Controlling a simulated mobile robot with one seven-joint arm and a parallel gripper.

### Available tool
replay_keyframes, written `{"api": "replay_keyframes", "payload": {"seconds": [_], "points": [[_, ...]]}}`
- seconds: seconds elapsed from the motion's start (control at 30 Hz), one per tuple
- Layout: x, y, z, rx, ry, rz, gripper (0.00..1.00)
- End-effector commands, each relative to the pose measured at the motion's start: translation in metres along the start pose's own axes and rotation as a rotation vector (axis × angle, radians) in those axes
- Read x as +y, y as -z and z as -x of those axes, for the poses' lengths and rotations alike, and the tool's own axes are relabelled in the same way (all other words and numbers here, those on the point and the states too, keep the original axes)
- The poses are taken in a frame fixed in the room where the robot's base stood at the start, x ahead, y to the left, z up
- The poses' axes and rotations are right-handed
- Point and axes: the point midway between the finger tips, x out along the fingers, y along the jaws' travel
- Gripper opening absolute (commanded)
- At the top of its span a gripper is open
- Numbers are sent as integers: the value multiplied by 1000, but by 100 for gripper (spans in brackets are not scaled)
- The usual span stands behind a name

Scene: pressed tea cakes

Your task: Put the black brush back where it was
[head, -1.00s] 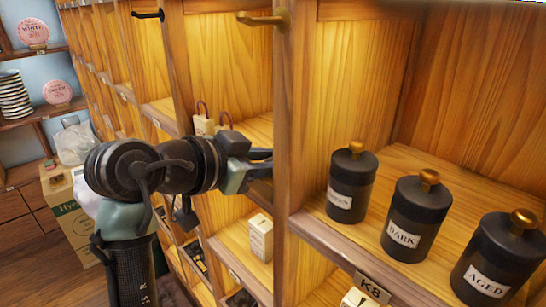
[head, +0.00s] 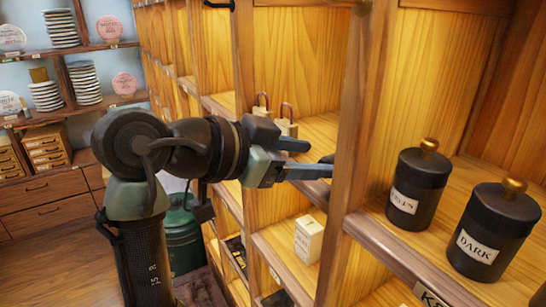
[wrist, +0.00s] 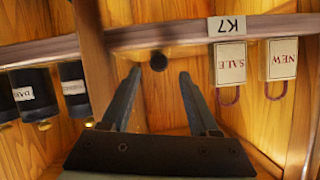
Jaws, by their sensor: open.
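My gripper (head: 320,158) is open, its fingers pointing into the compartment left of the canisters, near its right divider. In the wrist view my gripper (wrist: 160,72) shows two spread fingers. A small dark round thing (wrist: 158,62) shows between and just beyond the fingertips; it looks like the end of the black brush, but I cannot be sure. A dark bit of it (head: 327,158) also shows between the fingers in the head view. I see no contact with the fingers. Most of its body is hidden.
Black canisters (head: 418,185) stand right of the divider (head: 358,130). A small white box (head: 308,240) sits on the shelf below.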

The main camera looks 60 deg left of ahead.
Motion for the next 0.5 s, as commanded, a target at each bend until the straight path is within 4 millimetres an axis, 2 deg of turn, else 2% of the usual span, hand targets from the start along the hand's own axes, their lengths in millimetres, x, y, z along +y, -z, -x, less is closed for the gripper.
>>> {"api": "replay_keyframes", "payload": {"seconds": [0.2, 0.33, 0.5], "points": [[-1, -2, 48, 2, 4, -2, 61], [-1, -1, 66, 1, 2, -1, 61], [0, -1, 78, 0, 1, 0, 61]]}}
